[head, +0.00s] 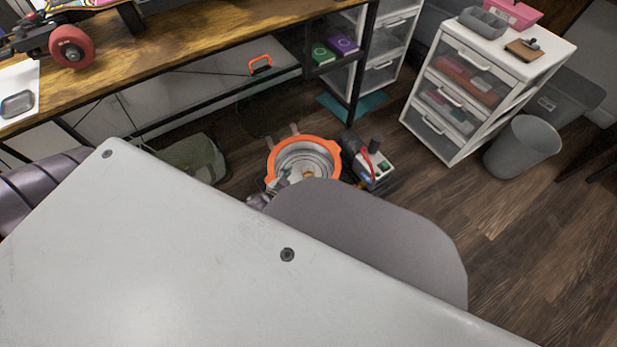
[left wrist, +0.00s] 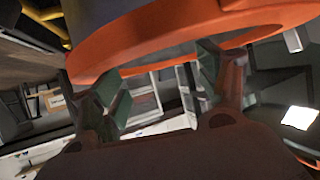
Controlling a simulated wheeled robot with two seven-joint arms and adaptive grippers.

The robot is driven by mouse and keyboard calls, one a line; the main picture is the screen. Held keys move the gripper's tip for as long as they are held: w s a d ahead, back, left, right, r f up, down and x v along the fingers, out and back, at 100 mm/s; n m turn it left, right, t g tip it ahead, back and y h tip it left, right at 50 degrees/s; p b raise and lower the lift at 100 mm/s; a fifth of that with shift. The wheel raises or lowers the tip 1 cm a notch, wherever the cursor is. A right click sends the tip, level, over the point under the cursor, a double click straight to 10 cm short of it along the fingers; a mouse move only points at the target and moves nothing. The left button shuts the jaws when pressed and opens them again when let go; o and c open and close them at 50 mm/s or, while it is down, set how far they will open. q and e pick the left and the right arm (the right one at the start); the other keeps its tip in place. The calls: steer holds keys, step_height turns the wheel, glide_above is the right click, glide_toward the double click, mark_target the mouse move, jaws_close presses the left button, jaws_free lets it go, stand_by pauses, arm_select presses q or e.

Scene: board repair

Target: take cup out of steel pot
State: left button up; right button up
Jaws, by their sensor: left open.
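A round pot with a wide orange rim (head: 276,168) and pale metallic rings inside stands low, near the floor, in the middle of the head view. A small yellowish thing shows inside it; I cannot tell whether it is the cup. My left gripper (head: 281,184) is at the pot's near left edge, partly hidden. In the left wrist view the open left gripper (left wrist: 168,85) has its two fingers spread, with nothing seen between them. The orange rim (left wrist: 150,45) passes close above and behind the fingertips; contact is unclear. My right gripper is not seen.
A power-supply-like box (head: 372,168) with a red cable sits right of the pot. A wooden bench (head: 190,45) runs behind. A white drawer unit (head: 450,95) and grey bin (head: 522,147) stand right. A grey rounded panel (head: 370,235) blocks the near side.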

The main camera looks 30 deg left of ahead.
mark_target(303, 175)
arm_select(q)
steer(key=shift+w+d+f, duration=0.1)
steer(key=shift+w+f, duration=0.2)
steer(key=shift+w, duration=0.35)
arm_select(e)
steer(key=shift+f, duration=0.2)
arm_select(q)
steer(key=shift+f+b+x, duration=0.25)
steer(key=shift+b+x, duration=1)
steer(key=shift+x, duration=0.05)
steer(key=shift+b+x, duration=0.7)
steer(key=shift+x, duration=0.5)
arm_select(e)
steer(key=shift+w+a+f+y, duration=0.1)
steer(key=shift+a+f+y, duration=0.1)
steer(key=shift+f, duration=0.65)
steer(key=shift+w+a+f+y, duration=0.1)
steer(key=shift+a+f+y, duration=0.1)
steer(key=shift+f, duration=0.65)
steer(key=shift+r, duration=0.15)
arm_select(q)
steer(key=c, duration=1.1)
steer(key=shift+c, duration=0.2)
